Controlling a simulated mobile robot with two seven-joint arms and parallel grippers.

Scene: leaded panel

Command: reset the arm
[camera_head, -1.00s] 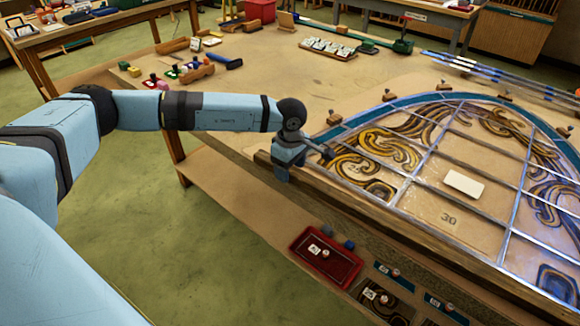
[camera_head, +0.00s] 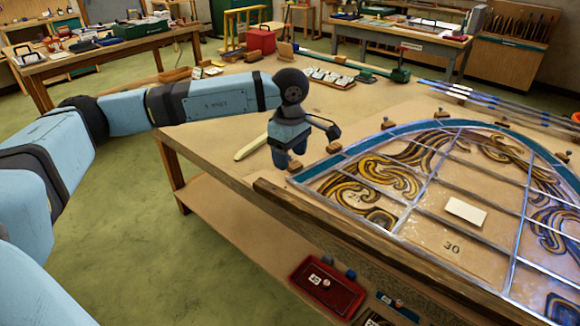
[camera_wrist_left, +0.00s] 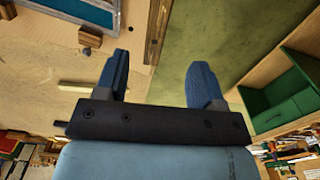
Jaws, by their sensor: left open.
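My left arm comes in from the left, and its blue gripper (camera_head: 288,158) hangs over the table near the left corner of the leaded panel (camera_head: 450,247). In the left wrist view the gripper (camera_wrist_left: 158,80) shows two blue fingers spread wide with nothing between them. Below them are the table's edge and the green floor. In the head view the fingers point down and are partly hidden by the wrist. The right gripper is not in view.
A pale stick (camera_head: 250,147) lies on the table left of the gripper. A wooden strip (camera_head: 350,235) edges the panel. A red tray (camera_head: 327,287) sits on the lower shelf. Open floor (camera_head: 130,235) lies left of the table.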

